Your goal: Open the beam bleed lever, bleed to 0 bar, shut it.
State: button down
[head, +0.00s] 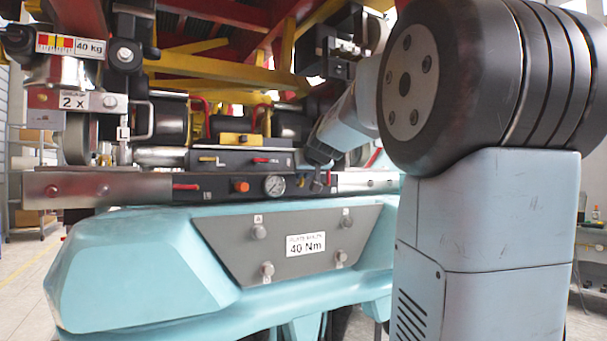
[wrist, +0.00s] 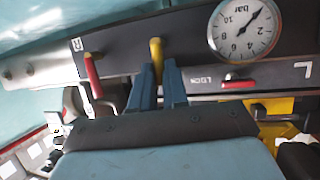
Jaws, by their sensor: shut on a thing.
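My gripper (wrist: 158,66) is shut on a yellow lever (wrist: 156,48), which stands between its two blue fingers in the wrist view. I see no readable name on this lever; it sits on the dark beam beside the pressure gauge. In the head view the gauge (head: 274,186) is on the beam just left of my gripper (head: 318,184).
A red lever (wrist: 93,76) stands close left of my fingers in the wrist view, near the letter R. Another red lever (wrist: 238,84) lies below the gauge. An orange knob (head: 241,186) is left of the gauge. The teal body (head: 130,260) with its torque plate fills the space below the beam.

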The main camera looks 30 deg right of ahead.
jog(key=shift+f, duration=0.2)
jog(key=c, duration=1.1)
grip_release()
jog(key=shift+r, duration=0.15)
jog(key=v, duration=1.3)
jog(key=shift+s+r, duration=0.1)
jog(key=shift+s, duration=0.2)
jog(key=s+a+f+g, duration=0.2)
jog(key=s+a+f, duration=0.3)
jog(key=f, duration=0.5)
jog(key=s+a+f+n+g+y, duration=0.1)
jog(key=s+a+f+g, duration=0.2)
jog(key=s+f, duration=0.6)
jog(key=s+a+f+g+y, duration=0.1)
jog(key=s+a+f+g, duration=0.1)
jog(key=s+a+f, duration=0.5)
jog(key=shift+a+f+n+g, duration=0.1)
jog(key=shift+f+n+g, duration=0.1)
jog(key=shift+f, duration=1.2)
jog(key=shift+a+f+n+g, duration=0.15)
jog(key=shift+f+n+g, duration=0.05)
jog(key=shift+f, duration=1.2)
